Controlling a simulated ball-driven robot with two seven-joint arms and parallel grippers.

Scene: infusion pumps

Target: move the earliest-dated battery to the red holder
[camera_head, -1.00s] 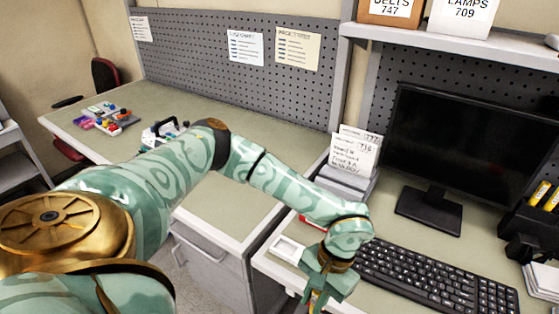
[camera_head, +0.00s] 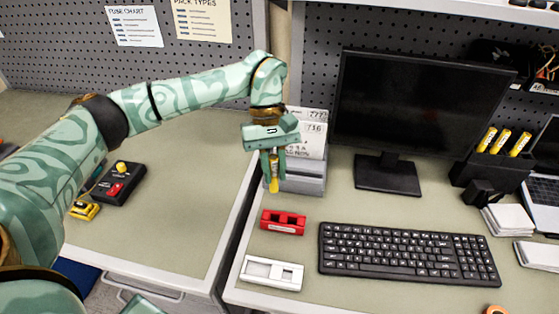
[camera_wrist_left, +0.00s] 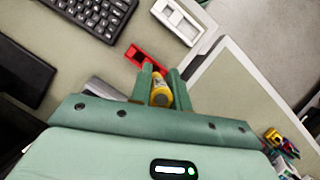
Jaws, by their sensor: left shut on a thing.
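My left gripper (camera_head: 272,171) is shut on a yellow battery (camera_head: 274,184), held upright with its lower end sticking out below the fingers. The battery also shows between the fingers in the left wrist view (camera_wrist_left: 160,92). Its date cannot be read. The red holder (camera_head: 283,222) lies on the right desk, below and in front of the held battery, apart from it. It also shows beyond the fingers in the left wrist view (camera_wrist_left: 146,58). Several more yellow batteries (camera_head: 503,140) stand in a black rack right of the monitor. My right gripper is not in view.
A white holder (camera_head: 271,273) lies in front of the red one. A keyboard (camera_head: 405,255) is to their right, the monitor (camera_head: 420,110) behind. A grey card file (camera_head: 303,176) stands close behind my gripper. A gap separates the left desk (camera_head: 190,190).

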